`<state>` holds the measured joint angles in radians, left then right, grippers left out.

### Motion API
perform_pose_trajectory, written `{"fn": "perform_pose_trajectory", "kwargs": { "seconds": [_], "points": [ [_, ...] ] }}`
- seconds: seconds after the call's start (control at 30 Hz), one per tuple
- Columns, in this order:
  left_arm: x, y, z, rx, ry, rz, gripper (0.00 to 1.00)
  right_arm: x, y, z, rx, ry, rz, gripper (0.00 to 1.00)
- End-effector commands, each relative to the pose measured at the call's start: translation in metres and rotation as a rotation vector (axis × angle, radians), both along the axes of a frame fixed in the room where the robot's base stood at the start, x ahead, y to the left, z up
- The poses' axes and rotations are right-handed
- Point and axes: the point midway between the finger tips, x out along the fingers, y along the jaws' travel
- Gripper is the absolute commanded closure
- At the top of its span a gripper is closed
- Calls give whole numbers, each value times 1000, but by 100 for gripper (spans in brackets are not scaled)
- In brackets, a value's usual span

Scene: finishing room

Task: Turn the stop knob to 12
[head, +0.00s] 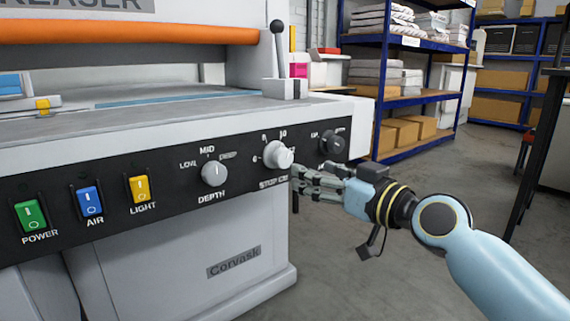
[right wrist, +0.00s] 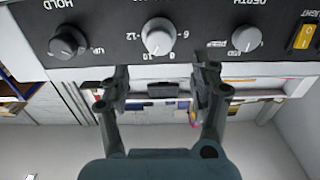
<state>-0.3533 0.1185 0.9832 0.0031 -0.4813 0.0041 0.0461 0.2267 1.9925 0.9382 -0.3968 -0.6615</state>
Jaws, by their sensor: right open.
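The stop knob (head: 279,156) is a pale round knob on the machine's black front panel, with numbers around it and a "STOP CM" label below. In the right wrist view the stop knob (right wrist: 158,38) appears upside down, with 6, 8, 10 and 12 legible around it. My right gripper (head: 298,180) is open and empty, just right of the knob in the head view. In the right wrist view the spread fingers of my right gripper (right wrist: 161,75) point toward the knob, apparently apart from it. My left gripper is not in view.
The pale depth knob (head: 214,173) is left of the stop knob, and a dark knob (head: 335,143) is right of it. Green, blue and yellow switches (head: 140,189) sit further left. A lever (head: 279,60) stands on the machine top.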

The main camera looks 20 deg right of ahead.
Motion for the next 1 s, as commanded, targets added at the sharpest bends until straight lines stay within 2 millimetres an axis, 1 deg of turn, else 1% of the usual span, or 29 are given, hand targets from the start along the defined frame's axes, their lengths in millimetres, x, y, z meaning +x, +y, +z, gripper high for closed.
{"fn": "perform_pose_trajectory", "kwargs": {
  "seconds": [0.17, 0.4, 0.5, 0.6, 0.73, 0.97, 1.0],
  "points": [
    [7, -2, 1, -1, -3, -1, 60, 22, 8, 0, 4, -2, -1, 37],
    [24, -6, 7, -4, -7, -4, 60, 68, 24, -1, 4, 0, -1, 37],
    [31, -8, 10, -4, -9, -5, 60, 83, 30, -1, 1, 0, 0, 37],
    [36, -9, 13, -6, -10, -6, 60, 93, 33, -1, 1, 0, 0, 37],
    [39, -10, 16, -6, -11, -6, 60, 99, 36, -1, 1, 1, 0, 37],
    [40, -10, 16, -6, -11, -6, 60, 100, 36, 0, 0, 1, 0, 37],
    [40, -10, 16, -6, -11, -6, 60, 100, 36, 0, 0, 1, 0, 38]
  ]
}}
